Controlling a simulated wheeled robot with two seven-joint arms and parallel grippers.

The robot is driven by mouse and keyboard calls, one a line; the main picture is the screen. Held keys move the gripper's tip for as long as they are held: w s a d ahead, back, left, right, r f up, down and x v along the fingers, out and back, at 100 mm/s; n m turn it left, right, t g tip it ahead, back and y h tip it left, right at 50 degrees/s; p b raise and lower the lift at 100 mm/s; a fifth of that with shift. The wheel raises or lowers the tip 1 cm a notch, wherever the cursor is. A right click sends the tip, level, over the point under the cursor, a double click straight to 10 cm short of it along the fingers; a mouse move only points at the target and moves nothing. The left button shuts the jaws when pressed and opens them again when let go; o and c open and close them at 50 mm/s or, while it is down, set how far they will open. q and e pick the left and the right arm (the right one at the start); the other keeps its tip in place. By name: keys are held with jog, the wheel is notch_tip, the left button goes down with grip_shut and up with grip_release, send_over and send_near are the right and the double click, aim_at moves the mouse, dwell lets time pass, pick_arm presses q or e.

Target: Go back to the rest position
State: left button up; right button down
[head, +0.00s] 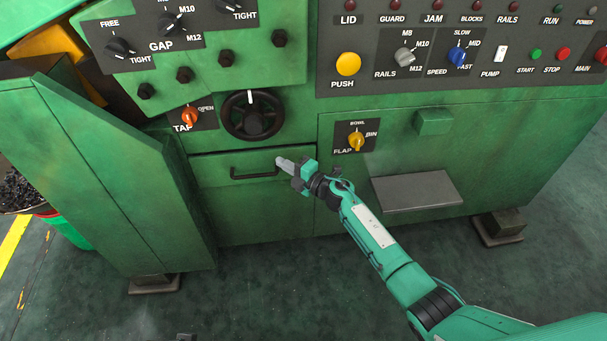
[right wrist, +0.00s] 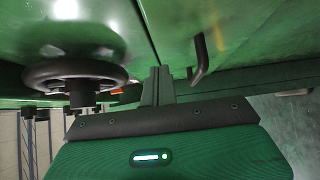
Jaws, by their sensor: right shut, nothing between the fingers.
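My right gripper (head: 282,162) is shut and empty, in front of the green machine near the right end of the black drawer handle (head: 254,172). In the right wrist view the closed fingers (right wrist: 158,82) point at the panel, with the handle (right wrist: 202,60) to their right and apart from them. The black handwheel (right wrist: 78,76) is to their left in that view.
The drawer front (head: 225,185) looks shut. Above the gripper are the handwheel (head: 252,116) and orange tap knob (head: 189,118). The yellow flap knob (head: 356,141) and a grey metal shelf (head: 418,190) are to the right. Open floor (head: 250,290) lies in front.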

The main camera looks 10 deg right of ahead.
pick_arm(q)
notch_tip(320, 180, down, 2)
jog(key=shift+f+p, duration=0.1)
jog(key=shift+p, duration=0.25)
pick_arm(e)
jog(key=v, duration=0.9)
jog(key=shift+s+a, duration=0.15)
jog(key=shift+a, duration=0.1)
